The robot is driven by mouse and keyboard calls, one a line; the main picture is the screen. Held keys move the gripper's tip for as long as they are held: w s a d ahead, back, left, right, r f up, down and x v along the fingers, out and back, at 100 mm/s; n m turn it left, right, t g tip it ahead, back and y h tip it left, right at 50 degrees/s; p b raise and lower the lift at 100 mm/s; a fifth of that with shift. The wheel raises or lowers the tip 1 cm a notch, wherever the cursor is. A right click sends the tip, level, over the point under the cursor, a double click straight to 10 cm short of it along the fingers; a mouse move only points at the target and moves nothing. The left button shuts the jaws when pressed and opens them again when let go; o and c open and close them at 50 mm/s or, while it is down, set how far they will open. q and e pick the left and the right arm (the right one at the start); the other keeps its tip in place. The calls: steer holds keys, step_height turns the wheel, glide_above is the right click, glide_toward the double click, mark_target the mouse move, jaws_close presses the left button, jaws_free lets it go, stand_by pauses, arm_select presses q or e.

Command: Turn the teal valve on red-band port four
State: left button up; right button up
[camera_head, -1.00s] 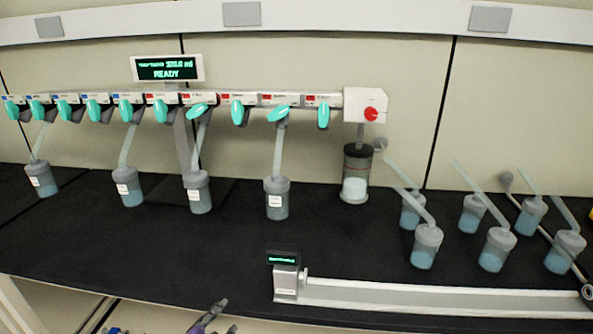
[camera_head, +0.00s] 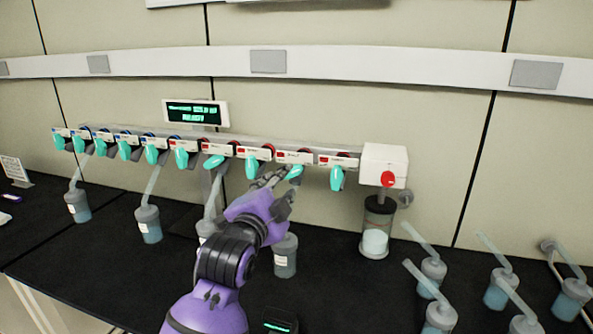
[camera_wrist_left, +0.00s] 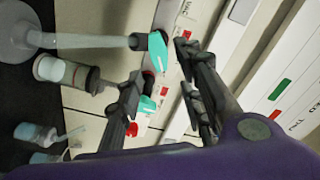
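The white manifold (camera_head: 232,149) carries a row of teal valves, with blue-marked ports at the left and red-marked ports at the right. The fourth red-marked port's teal valve (camera_head: 296,172) is turned sideways and has a flask (camera_head: 285,257) hanging below it. My left gripper (camera_head: 268,178) is raised beside this valve, on its left in the head view. In the left wrist view the gripper (camera_wrist_left: 156,63) is open and empty, with a teal valve (camera_wrist_left: 157,51) just beyond and between its fingertips. Contact cannot be told. My right gripper is not in view.
Neighbouring teal valves (camera_head: 251,167) and (camera_head: 337,179) hang close on either side. A white box with a red knob (camera_head: 388,179) stands at the manifold's right end, above a black-lidded jar (camera_head: 376,243). Loose flasks (camera_head: 432,272) stand on the dark bench at right.

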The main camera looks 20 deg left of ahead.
mark_target(292, 173)
arm_select(q)
steer(key=w, duration=0.3)
steer(key=shift+w, duration=0.25)
steer(key=shift+w+d, duration=0.1)
steer(key=shift+w, duration=1.45)
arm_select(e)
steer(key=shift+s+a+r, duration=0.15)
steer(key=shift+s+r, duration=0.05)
arm_select(q)
steer(key=shift+c, duration=0.6)
steer(key=shift+f, duration=0.1)
jaws_close()
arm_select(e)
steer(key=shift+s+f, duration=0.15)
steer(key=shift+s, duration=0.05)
